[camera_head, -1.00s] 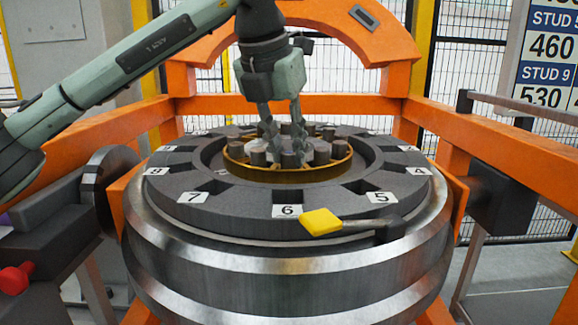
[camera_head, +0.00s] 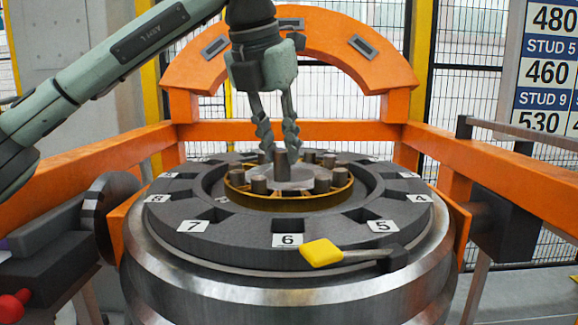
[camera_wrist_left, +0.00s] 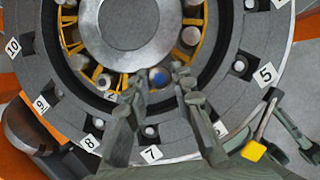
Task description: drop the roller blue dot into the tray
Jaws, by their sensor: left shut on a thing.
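My left gripper (camera_head: 280,154) reaches down from above the middle of the bearing. Its fingers are shut on the roller with the blue dot (camera_wrist_left: 159,76), a grey cylinder whose blue-marked end faces the wrist camera. In the head view this roller (camera_head: 281,160) stands upright between the fingertips, higher than the rollers around it. Its lower end is hard to make out against the hub. The left gripper's fingertips also show in the left wrist view (camera_wrist_left: 158,80). I cannot make out a tray for certain. My right gripper is not in view.
Several other rollers (camera_head: 322,180) stand in the yellow cage ring (camera_head: 290,204) around a grey hub. A dark ring with numbered slots (camera_head: 240,232) surrounds it. A yellow paddle (camera_head: 321,253) lies at the front. Orange gantry beams (camera_head: 320,131) stand behind and at both sides.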

